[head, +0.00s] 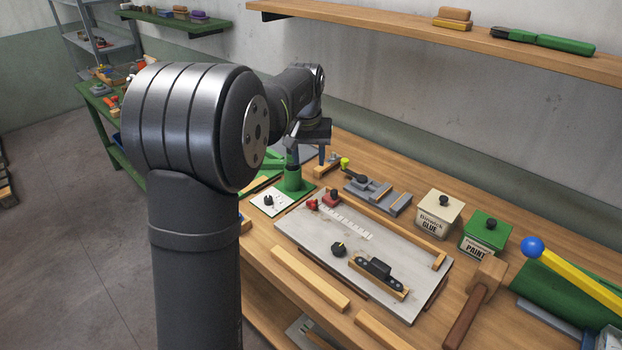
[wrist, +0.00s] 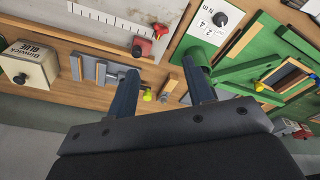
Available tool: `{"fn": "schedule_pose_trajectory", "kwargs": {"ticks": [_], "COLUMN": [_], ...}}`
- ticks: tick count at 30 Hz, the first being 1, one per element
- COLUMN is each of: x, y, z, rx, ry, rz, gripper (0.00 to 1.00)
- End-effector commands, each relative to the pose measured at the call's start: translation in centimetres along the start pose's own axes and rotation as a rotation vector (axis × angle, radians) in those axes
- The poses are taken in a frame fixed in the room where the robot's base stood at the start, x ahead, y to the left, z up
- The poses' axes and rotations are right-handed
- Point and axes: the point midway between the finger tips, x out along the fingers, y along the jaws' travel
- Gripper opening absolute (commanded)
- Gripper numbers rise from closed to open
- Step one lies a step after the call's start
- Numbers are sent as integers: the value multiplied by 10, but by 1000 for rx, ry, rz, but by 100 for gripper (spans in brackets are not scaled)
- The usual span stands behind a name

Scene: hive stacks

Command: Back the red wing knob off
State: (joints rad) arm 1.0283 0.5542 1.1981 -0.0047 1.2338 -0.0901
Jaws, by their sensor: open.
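The red wing knob (head: 312,204) is at the far left end of the pale grey board (head: 300,237), beside a red block with a dark knob (head: 334,195). In the wrist view the red wing knob (wrist: 160,31) is near the top centre, next to the red block (wrist: 143,47). My gripper (head: 308,158) hangs above the bench beyond that end of the board. In the wrist view my gripper (wrist: 160,70) has its two fingers wide apart with nothing between them. The knob lies past the fingertips, apart from them.
A green fixture with a white dial plate (head: 269,201) stands left of the board. Glue (head: 438,214) and paint (head: 484,238) tins, plus a mallet (head: 475,300), are to the right.

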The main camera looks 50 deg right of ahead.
Motion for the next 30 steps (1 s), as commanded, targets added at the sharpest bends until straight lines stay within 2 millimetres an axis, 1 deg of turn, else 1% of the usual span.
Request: {"fn": "schedule_pose_trajectory", "kwargs": {"ticks": [1, 3, 6, 9, 12, 15, 20, 30], "x": [21, 43, 71, 91, 102, 108, 117, 154], "y": [1, 2, 3, 4, 4, 4, 4, 3], "z": [-6, -12, -17, -20, -22, -22, -21, -15], "rx": [97, 233, 403, 527, 600, 632, 635, 633], "ry": [-31, -64, -105, -134, -149, -155, -158, -157], "rz": [-2, 0, 9, 20, 27, 31, 31, 30], "gripper": [47, 47, 47, 47, 47, 47, 47, 47]}}
